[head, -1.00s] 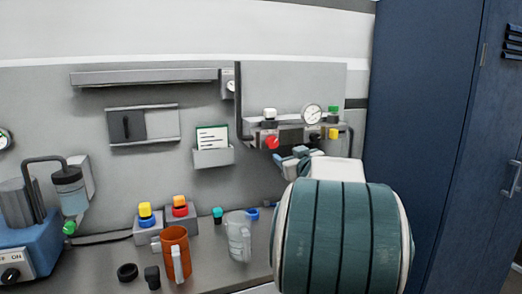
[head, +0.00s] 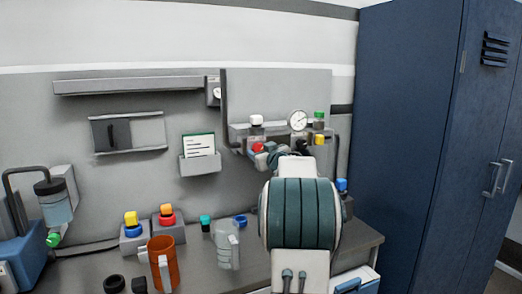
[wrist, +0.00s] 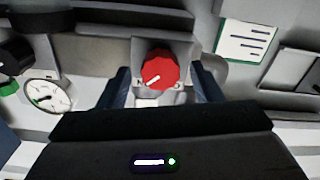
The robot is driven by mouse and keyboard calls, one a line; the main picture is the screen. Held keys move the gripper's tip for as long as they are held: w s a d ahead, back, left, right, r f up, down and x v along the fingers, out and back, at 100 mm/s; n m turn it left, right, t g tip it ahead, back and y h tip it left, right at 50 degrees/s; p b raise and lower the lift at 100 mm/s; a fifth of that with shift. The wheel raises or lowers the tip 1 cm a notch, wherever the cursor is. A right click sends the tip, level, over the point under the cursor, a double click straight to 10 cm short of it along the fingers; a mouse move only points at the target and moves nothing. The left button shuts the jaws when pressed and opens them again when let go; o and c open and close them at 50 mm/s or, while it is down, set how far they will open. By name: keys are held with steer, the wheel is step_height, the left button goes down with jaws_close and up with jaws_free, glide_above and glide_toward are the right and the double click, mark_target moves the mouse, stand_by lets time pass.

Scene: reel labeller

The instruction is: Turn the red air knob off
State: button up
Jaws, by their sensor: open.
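The red air knob (head: 258,147) sits on the grey manifold (head: 240,132) on the wall panel. In the wrist view the red knob (wrist: 160,70) faces me, with a white pointer mark running diagonally toward its lower left. My gripper (wrist: 161,92) is open, with one dark blue finger on each side of the knob. Its fingertips also show in the head view (head: 272,156), just right of and below the knob. I cannot tell whether either finger touches it. My teal and white arm hides part of the panel below.
A round gauge (head: 298,120), a green-capped part (head: 319,118) and a yellow knob (head: 319,139) are right of the knob. An orange mug (head: 161,262) and a clear jug (head: 227,247) stand on the bench. A blue cabinet (head: 415,140) stands at right.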

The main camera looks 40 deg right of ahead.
steer(key=shift+w+d, duration=0.1)
steer(key=shift+w, duration=0.35)
steer(key=c, duration=1)
steer(key=shift+n, duration=0.3)
steer(key=shift+f+n+b, duration=0.2)
steer(key=shift+n+b, duration=2.75)
steer(key=shift+n, duration=5.65)
